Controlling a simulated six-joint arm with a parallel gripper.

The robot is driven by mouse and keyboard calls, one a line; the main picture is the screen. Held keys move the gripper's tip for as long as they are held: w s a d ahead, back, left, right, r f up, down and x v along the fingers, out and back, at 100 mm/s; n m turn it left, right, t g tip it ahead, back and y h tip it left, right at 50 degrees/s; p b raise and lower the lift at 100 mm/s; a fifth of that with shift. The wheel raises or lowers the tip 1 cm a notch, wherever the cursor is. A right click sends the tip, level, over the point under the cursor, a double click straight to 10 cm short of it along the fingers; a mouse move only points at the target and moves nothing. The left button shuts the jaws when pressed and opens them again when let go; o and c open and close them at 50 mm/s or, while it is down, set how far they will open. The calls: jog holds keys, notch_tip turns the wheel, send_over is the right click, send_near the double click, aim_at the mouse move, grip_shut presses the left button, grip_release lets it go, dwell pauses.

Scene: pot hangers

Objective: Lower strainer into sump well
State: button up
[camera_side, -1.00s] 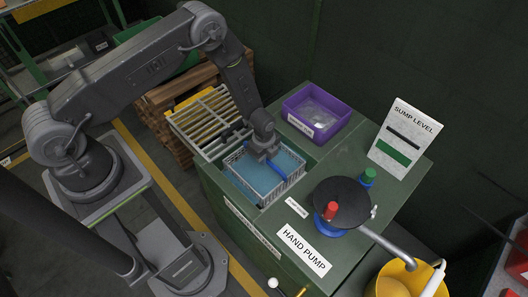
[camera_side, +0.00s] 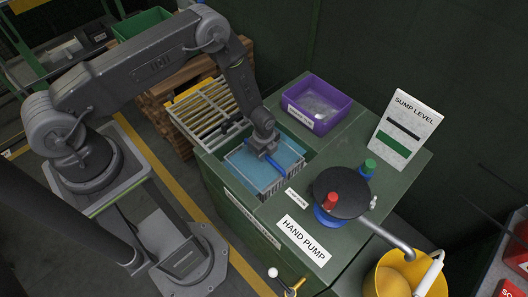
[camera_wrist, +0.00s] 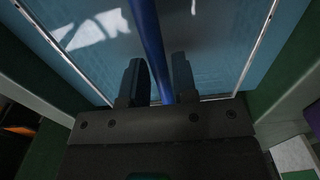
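The strainer (camera_side: 283,183) is a pale wire basket with a blue handle (camera_side: 276,163). It sits in the square opening of the sump well (camera_side: 305,152) in the green cabinet top, with its near walls partly hidden by the well's edge. Blue water or a blue surface shows inside it. My gripper (camera_side: 265,150) points down over the basket. In the wrist view the blue handle (camera_wrist: 147,30) runs slantwise between the two fingers of my gripper (camera_wrist: 160,80), which are close around it. The basket's floor and the well's bottom are hidden.
A purple bin (camera_side: 316,107) stands behind the well. A slatted rack (camera_side: 207,110) is at its left. The hand pump (camera_side: 340,195) with red and green knobs stands at the right, before a sump level sign (camera_side: 405,122). A yellow bucket (camera_side: 402,275) is at the front right.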

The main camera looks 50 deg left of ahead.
jog(key=o, duration=0.3)
jog(key=s+a+r+n+t, duration=0.1)
jog(key=s+r+n, duration=0.15)
jog(key=r, duration=1.05)
jog(key=s+r+n+t, duration=0.1)
jog(key=r+n, duration=0.2)
jog(key=r, duration=1.1)
jog(key=s+a+r+n+t, duration=0.1)
jog(key=s+r+n, duration=0.15)
jog(key=r, duration=1.05)
jog(key=s+r+n, duration=0.3)
jog(key=s, duration=0.2)
jog(key=s+r+n+t, duration=0.1)
jog(key=s+r+n, duration=0.2)
jog(key=s+r, duration=0.1)
jog(key=s+a+r+n+t, duration=0.1)
jog(key=s+r+n, duration=0.2)
jog(key=s, duration=0.3)
jog(key=shift+s+a+r+n, duration=0.1)
jog(key=shift+s+r+n, duration=0.25)
jog(key=shift+n, duration=0.15)
